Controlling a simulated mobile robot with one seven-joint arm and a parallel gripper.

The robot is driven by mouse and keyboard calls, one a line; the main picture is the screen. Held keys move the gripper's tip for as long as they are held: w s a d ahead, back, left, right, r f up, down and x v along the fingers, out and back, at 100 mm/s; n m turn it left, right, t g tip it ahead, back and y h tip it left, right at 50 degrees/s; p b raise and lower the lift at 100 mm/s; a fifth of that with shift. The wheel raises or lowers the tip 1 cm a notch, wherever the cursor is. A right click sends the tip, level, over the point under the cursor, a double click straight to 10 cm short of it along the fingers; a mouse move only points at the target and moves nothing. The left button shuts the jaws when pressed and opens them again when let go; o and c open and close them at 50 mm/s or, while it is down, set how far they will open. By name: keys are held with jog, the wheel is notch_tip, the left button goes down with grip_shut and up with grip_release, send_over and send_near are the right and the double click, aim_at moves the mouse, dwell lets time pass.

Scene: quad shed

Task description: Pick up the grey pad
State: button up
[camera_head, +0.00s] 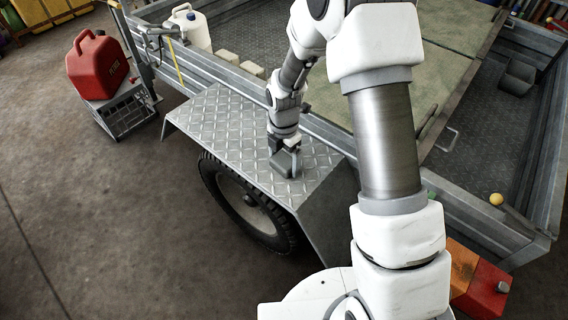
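A small dark grey block (285,163), which looks like the grey pad, is on the tread-plate fender (225,115) of the trailer. My gripper (288,153) points down right over it, and its fingers are at the block. The fingers and the upper part of the block overlap in the picture. I cannot tell whether the fingers are closed on it, or whether it rests on the plate or is slightly lifted.
The trailer's side wall (230,75) runs behind the fender, with a wheel (250,213) below. A white canister (190,28) stands behind. The fender's left part is bare.

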aim_at(284, 160)
jog(key=c, duration=0.6)
jog(key=shift+r, duration=0.1)
jog(key=shift+r+p, duration=0.35)
jog(key=shift+r, duration=0.3)
notch_tip(284, 160, up, 3)
jog(key=shift+f+p, duration=0.1)
jog(key=shift+p, duration=0.5)
jog(key=s+d+r+p, duration=0.3)
jog(key=d+r, duration=0.3)
jog(key=d, duration=0.5)
jog(key=shift+r, duration=0.35)
jog(key=shift+s+d, duration=0.1)
